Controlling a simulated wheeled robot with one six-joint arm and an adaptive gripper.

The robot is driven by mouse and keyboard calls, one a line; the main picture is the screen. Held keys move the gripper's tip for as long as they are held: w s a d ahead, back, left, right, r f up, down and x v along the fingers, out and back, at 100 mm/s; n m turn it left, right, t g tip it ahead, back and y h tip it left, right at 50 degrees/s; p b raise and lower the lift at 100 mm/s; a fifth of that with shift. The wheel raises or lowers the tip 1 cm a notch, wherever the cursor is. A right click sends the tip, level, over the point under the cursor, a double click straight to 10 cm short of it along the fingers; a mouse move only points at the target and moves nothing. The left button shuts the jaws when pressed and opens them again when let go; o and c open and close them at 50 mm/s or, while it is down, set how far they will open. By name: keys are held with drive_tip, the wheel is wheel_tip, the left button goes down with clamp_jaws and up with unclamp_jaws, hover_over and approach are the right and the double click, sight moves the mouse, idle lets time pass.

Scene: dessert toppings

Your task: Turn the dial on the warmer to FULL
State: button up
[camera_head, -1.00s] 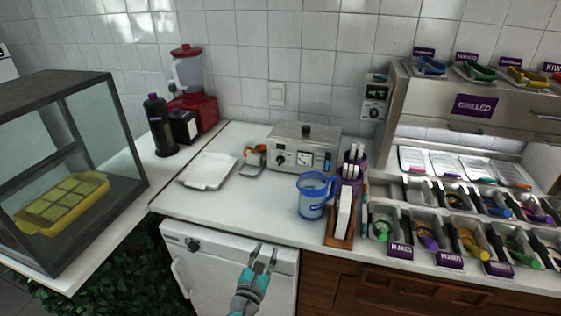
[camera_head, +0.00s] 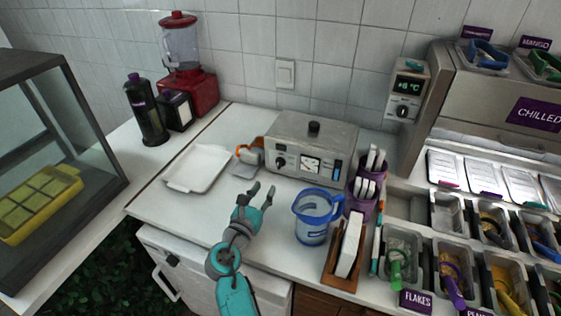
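The warmer (camera_head: 318,145) is a metal box with a black lid knob, standing against the back wall. Its front has a black dial (camera_head: 281,162) on the left, a round gauge (camera_head: 311,166) in the middle and a blue-marked panel at the right. The dial's markings are too small to read. My gripper (camera_head: 261,188) is open and empty over the counter, in front of the warmer's left part and apart from the dial.
A blue measuring jug (camera_head: 314,219) stands right of my gripper. A white tray (camera_head: 196,170) lies left, and an orange-handled tool (camera_head: 250,152) sits beside the warmer. A purple cutlery holder (camera_head: 364,196) stands at its right. A wall controller (camera_head: 407,92) reads about -6 °C.

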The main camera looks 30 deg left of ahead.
sight(278, 165)
drive_tip(key=x, duration=1)
drive_tip(key=shift+w, duration=0.25)
clamp_jaws()
